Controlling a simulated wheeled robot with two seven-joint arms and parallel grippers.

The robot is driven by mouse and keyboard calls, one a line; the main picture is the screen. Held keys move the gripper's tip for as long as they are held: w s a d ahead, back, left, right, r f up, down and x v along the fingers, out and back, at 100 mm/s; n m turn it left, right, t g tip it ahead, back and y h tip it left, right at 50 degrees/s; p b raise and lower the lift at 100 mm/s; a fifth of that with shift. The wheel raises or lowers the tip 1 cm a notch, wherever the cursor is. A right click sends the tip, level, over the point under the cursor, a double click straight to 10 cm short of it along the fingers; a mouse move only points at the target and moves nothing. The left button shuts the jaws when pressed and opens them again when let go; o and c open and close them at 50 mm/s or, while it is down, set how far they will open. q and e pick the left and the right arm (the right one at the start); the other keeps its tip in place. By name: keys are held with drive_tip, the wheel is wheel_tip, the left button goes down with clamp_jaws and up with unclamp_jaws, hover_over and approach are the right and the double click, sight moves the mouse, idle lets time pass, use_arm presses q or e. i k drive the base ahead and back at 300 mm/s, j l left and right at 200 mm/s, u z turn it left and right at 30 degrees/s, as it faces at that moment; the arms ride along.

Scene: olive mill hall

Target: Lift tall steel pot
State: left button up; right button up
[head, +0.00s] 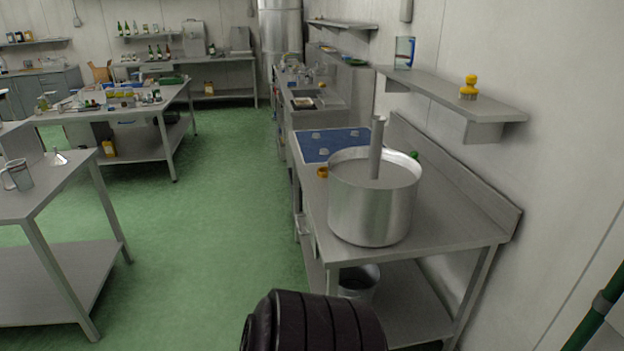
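The tall steel pot (373,212) stands upright on the right-hand steel table (455,215), near its front end. It is wide and open at the top. A grey rod-like piece (377,150) rises from inside it, and the pot's bottom inside is hidden. Neither of my grippers shows in the head view, and nothing is seen touching the pot.
A blue mat (333,143) with small pale items lies behind the pot, with a small orange item (322,172) beside it. A wall shelf (445,95) holds a yellow-capped jar (468,88). A bucket (357,281) stands below. The green floor (220,220) on the left is clear.

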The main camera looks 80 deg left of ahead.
sight(372, 190)
drive_tip(key=u, duration=0.5)
drive_tip(key=i+u, duration=0.1)
drive_tip(key=u, duration=0.35)
drive_tip(key=l+u, duration=0.1)
drive_tip(key=u, duration=0.4)
drive_tip(key=l+u, duration=0.1)
drive_tip(key=u, duration=0.4)
drive_tip(key=l+u, duration=0.1)
drive_tip(key=u, duration=0.4)
drive_tip(key=i+l+u, duration=0.2)
drive_tip(key=l, duration=0.25)
drive_tip(key=k+j, duration=0.05)
drive_tip(key=k, duration=0.05)
